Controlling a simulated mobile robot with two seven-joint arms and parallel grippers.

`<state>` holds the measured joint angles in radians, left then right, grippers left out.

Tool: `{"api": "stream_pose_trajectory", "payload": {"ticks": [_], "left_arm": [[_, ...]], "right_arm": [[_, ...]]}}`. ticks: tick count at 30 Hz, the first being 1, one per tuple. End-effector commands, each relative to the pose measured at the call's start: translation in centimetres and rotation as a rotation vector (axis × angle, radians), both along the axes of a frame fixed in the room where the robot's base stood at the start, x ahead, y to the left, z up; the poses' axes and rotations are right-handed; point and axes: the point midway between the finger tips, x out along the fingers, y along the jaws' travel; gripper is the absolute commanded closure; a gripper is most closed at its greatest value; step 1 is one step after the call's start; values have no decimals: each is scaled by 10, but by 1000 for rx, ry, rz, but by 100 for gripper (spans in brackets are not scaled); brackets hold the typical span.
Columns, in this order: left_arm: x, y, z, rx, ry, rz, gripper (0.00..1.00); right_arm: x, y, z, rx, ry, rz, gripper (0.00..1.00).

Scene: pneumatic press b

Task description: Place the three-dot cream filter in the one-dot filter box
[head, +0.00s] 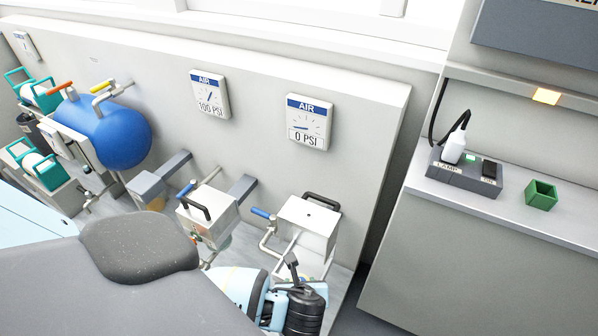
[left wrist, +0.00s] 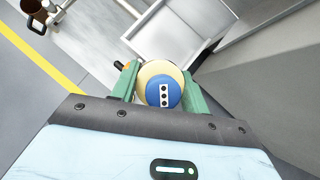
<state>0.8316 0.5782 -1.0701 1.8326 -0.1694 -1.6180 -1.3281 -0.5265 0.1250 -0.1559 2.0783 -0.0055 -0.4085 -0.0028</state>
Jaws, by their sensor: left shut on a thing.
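In the left wrist view, my left gripper (left wrist: 158,72) has its green fingers closed on the cream filter (left wrist: 148,72). The filter's blue end cap faces the camera and carries a white label with three black dots. In the head view my arm reaches in along the bottom, and its fingers and the filter are hidden there. I cannot make out dot marks on either. My right gripper is not in view.
Two air gauges, one reading 100 PSI (head: 209,94) and one 0 PSI (head: 309,122), hang on the panel. A blue tank (head: 122,138) stands at left. A lamp switch box (head: 466,173) and green cup (head: 541,195) sit on the right counter.

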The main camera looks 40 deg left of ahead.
Motion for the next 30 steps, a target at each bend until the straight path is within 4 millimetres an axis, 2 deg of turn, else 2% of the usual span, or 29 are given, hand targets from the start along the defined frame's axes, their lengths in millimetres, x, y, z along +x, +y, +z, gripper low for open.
{"api": "stream_pose_trajectory", "payload": {"ticks": [7, 9, 12, 22, 26, 30], "left_arm": [[42, 41, 0, 2, -2, 4, 78], [41, 40, -20, 1, 5, 1, 78], [44, 43, -32, 1, 3, 1, 78], [47, 45, -41, 0, 1, 1, 78], [50, 48, -61, 1, 3, 1, 78], [54, 51, -56, -68, 69, 2, 78]], "right_arm": [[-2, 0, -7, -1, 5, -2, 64], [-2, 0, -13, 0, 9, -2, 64], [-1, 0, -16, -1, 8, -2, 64], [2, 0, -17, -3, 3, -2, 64], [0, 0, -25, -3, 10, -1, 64], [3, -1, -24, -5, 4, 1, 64]]}}
